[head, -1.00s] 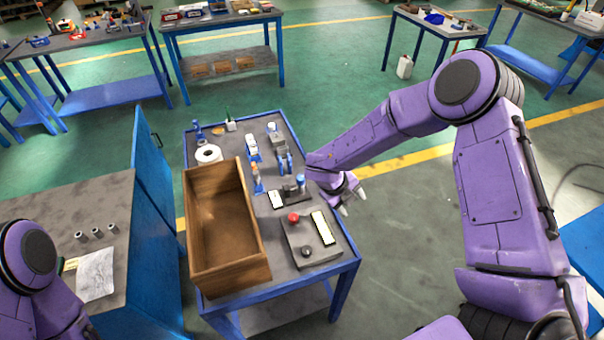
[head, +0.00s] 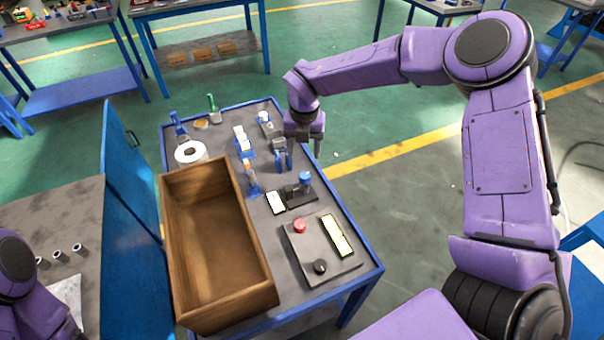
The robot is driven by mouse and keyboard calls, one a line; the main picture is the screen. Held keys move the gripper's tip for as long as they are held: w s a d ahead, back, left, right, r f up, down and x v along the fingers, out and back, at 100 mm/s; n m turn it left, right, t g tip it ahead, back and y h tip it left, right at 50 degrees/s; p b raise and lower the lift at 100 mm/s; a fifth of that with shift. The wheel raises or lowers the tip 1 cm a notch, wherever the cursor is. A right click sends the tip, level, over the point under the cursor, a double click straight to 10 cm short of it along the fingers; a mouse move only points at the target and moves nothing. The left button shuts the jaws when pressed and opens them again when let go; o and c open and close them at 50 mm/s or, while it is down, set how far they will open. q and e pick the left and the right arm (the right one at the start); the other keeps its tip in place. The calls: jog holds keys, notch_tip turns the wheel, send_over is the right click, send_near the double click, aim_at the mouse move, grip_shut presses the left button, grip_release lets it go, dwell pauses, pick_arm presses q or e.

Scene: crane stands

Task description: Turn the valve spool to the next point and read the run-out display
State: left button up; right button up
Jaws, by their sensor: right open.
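My right gripper (head: 304,150) is open and points down over the right edge of the blue-framed bench, just behind a blue upright piece (head: 284,160). No object shows between its fingers. A dark block with a blue cap (head: 304,183) stands in front of the gripper, with a small white display (head: 276,203) beside it. I cannot read the display or make out the valve spool surely; small blue holders with white (head: 241,140) and orange (head: 250,172) parts stand to the left. My left gripper is out of view; only my left arm shows at lower left.
A grey control box (head: 318,262) with a red button (head: 299,226), a black knob (head: 320,267) and a pale strip sits at the bench front. An open wooden crate (head: 259,292) fills the left side. A white roll (head: 190,153) stands behind it.

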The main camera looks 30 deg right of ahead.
aim_at(305, 175)
jog(key=f+p, duration=0.1)
jog(key=f, duration=0.5)
jog(key=f+p, duration=0.1)
jog(key=f, duration=0.2)
jog(key=shift+d+f+p, duration=0.2)
jog(key=shift+d+p, duration=0.05)
jog(key=shift+p, duration=0.1)
jog(key=shift+f, duration=0.4)
jog(key=shift+c, duration=0.2)
